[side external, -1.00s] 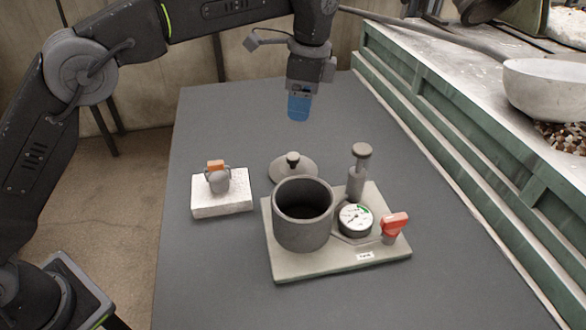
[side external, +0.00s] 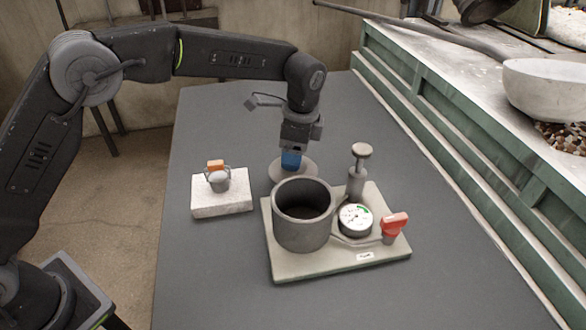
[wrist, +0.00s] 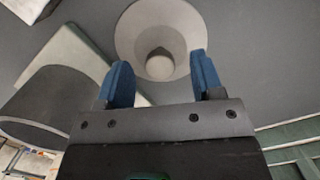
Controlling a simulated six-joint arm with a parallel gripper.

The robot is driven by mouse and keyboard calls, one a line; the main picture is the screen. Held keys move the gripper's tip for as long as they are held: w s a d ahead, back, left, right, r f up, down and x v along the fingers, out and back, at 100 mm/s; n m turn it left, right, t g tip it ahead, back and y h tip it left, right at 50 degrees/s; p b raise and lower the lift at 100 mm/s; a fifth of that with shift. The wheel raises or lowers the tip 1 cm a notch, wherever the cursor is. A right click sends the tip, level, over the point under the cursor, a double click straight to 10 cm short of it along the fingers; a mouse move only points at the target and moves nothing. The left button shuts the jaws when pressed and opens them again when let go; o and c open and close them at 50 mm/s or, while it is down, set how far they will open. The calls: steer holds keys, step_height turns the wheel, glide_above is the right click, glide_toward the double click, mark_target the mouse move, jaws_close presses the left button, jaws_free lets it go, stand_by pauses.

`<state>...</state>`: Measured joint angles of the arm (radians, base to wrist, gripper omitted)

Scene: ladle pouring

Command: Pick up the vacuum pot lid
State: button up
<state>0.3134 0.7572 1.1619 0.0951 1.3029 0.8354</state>
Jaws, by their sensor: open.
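The vacuum pot lid (side external: 308,172) is a grey disc lying on the table just behind the pot. Its knob is hidden behind my gripper in the side view. In the wrist view the round lid (wrist: 137,38) and its knob (wrist: 160,64) lie just past my fingertips, roughly centred between them. My gripper (side external: 291,160) is over the lid, its blue fingers pointing down. In the wrist view the gripper (wrist: 161,75) is open, with nothing between its fingers. Whether the fingertips flank the knob's height is unclear.
The open grey pot (side external: 303,232) stands on a base plate (side external: 330,262) with a gauge (side external: 355,219), a pump post (side external: 357,175) and a red-handled valve (side external: 393,226). The table's right side is clear.

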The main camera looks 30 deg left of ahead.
step_height(320, 180, down, 2)
steer(key=shift+a, duration=0.1)
steer(key=shift+r, duration=0.1)
jaws_close()
stand_by(0.4)
